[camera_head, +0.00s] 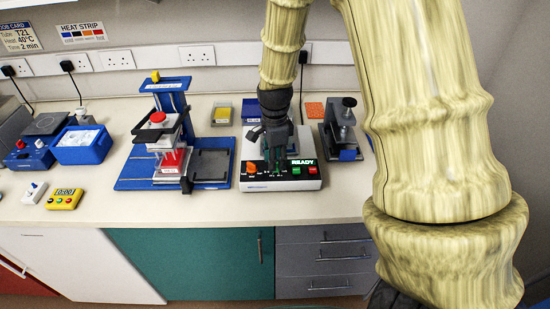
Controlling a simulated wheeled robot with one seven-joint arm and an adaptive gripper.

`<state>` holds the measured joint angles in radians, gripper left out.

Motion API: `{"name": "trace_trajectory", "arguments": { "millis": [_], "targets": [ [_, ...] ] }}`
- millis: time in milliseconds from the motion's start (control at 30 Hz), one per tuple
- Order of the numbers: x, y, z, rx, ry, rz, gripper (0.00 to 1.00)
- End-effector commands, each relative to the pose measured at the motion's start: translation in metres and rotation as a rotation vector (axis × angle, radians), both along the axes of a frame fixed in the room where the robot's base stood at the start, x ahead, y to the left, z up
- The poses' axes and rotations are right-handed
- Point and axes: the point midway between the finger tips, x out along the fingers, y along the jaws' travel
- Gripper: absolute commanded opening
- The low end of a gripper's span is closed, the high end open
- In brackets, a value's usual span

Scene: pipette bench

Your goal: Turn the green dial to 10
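A white instrument with a black front panel (272,187) stands on the bench right of the middle. Its lit display (301,162) reads READY. An orange knob (251,168) is at the panel's left. My dark gripper (276,168) points down over the panel, just right of the orange knob. Small bits of green show at its fingertips, but the fingers cover most of that spot. I cannot tell whether they touch or grip a green dial there. The dial's pointer and the scale marks are hidden or too small to read.
A red button and a green button (312,170) are on the panel's right. A blue stand with a red knob (157,117) is to the left, and a dark metal device (341,130) to the right. Bare bench (200,208) lies in front.

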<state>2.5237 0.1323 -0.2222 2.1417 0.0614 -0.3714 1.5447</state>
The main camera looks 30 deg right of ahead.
Motion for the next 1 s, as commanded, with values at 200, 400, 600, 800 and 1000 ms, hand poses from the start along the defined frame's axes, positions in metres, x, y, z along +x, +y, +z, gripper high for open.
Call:
{"name": "trace_trajectory", "arguments": {
  "millis": [200, 400, 600, 800, 1000],
  "targets": [
    [-0.0001, 0.0002, -0.0081, 0.0, 0.0, 0.0, 0.29],
    [0.0001, 0.0003, -0.0089, 0.0, 0.0, 0.0, 0.29],
    [0.0001, 0.0003, -0.0087, 0.0, -0.001, 0.0, 0.06],
    [0.0, 0.0002, -0.0086, 0.0, 0.0, 0.0, 0.0],
    [0.0, 0.0002, -0.0081, 0.0, 0.0, 0.018, 0.0]
  ]
}}
